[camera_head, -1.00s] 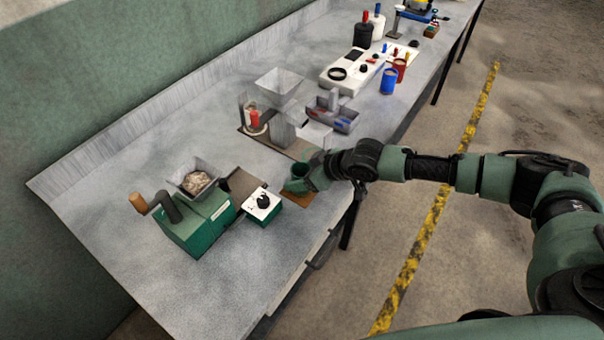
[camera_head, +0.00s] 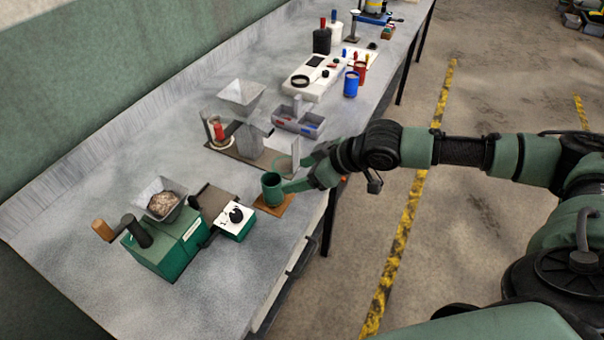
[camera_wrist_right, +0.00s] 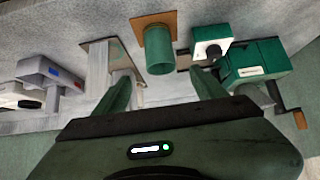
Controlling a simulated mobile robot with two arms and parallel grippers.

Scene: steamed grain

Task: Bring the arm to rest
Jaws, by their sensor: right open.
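My right gripper (camera_head: 296,174) is open at the front edge of the workbench, its two fingers spread and empty. In the right wrist view the gripper (camera_wrist_right: 164,92) also shows with its fingers apart. A green cup (camera_head: 271,188) stands upright on a small brown mat (camera_head: 285,205), beside the fingertips. In the right wrist view the cup (camera_wrist_right: 159,52) lies beyond and between the fingers, apart from both. The right arm reaches in from the right over the floor. My left gripper is not in view.
A green hand-cranked mill (camera_head: 165,250) with a grain-filled hopper (camera_head: 160,200) stands at the near left, beside a white-topped green box (camera_head: 236,222). Bare floor lies right of the bench (camera_head: 80,240).

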